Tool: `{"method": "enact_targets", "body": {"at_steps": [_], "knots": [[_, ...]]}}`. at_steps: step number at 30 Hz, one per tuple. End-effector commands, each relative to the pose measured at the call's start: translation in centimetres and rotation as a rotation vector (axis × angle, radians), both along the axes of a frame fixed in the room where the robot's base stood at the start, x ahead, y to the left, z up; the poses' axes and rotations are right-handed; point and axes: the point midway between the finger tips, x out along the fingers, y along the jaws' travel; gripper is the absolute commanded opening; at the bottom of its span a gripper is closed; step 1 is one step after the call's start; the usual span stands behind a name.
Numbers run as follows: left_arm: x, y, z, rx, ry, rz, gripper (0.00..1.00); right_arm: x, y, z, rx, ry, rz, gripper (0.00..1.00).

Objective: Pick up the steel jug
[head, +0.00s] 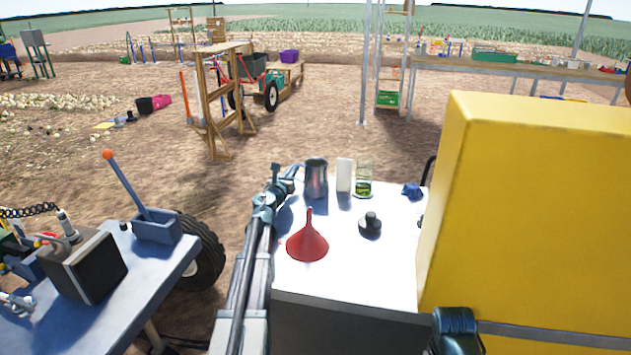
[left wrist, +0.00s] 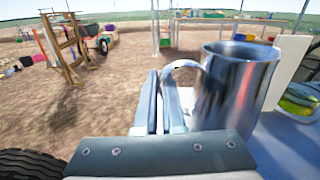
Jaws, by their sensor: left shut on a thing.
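The steel jug (head: 316,179) stands upright at the far left of the white tabletop in the head view. It fills the right middle of the left wrist view (left wrist: 235,90), with its handle toward the left. My left gripper (head: 285,172) reaches over the table's left edge to the jug's handle side. In the left wrist view its two fingers (left wrist: 163,85) are close together at the handle and shut on it. Whether the jug's base touches the table is hard to tell. My right gripper is not clearly visible.
A red funnel (head: 308,243), a black knob-like object (head: 370,226), a white block (head: 344,175), a green-filled glass (head: 363,182) and a blue crumpled item (head: 412,191) share the white table (head: 345,262). A tall yellow box (head: 540,200) blocks the right side.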

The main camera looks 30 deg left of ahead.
Motion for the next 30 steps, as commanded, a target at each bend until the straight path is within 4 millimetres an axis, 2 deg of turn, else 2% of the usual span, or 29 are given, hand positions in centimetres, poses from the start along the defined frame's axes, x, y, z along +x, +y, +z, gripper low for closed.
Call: {"method": "enact_targets", "body": {"at_steps": [17, 30], "knots": [[0.0, 0.0, 0.5, -0.001, 0.000, 0.000, 0.00, 0.0, 0.0, 0.5, 0.000, 0.000, 0.000, 0.50], [0.0, 0.0, 3.0, -0.001, 0.000, 0.000, 0.00, 0.0, 0.0, 3.0, 0.000, 0.000, 0.000, 0.50]]}}
